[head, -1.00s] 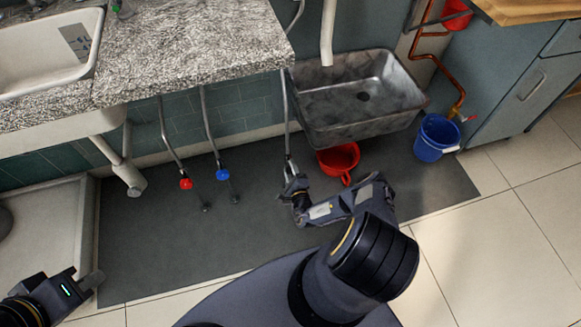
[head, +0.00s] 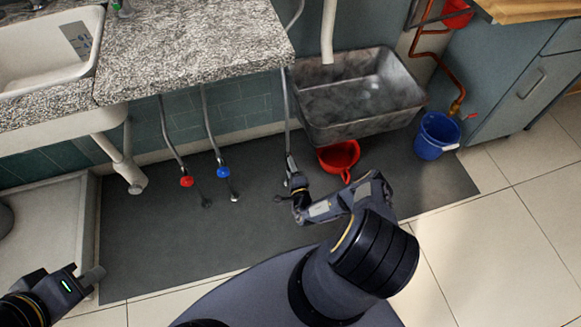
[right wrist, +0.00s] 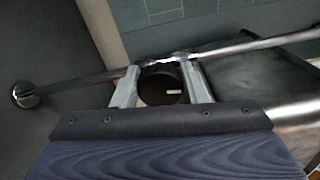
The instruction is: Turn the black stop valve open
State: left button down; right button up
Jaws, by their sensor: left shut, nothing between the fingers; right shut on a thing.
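The black stop valve (right wrist: 163,88) shows in the right wrist view as a round black knob with a short white mark, on a metal pipe. My right gripper (right wrist: 162,85) has one finger on each side of the knob and is shut on it. In the head view my right gripper (head: 294,184) is at the lower end of the pipe left of the metal basin, and it hides the knob there. My left gripper (head: 92,277) is shut and empty at the lower left, over the floor mat's edge, far from the valve.
A red valve (head: 187,181) and a blue valve (head: 223,172) hang on pipes to the left. A metal basin (head: 315,112) is mounted above a red bucket (head: 338,157). A blue bucket (head: 437,137) stands at right. The dark mat (head: 170,245) is clear in front.

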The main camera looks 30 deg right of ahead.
jog(key=o, duration=0.9)
jog(key=shift+o, duration=0.2)
jog(key=shift+s, duration=0.1)
jog(key=v, duration=0.7)
jog(key=shift+s, duration=0.35)
jog(key=shift+a+f, duration=0.1)
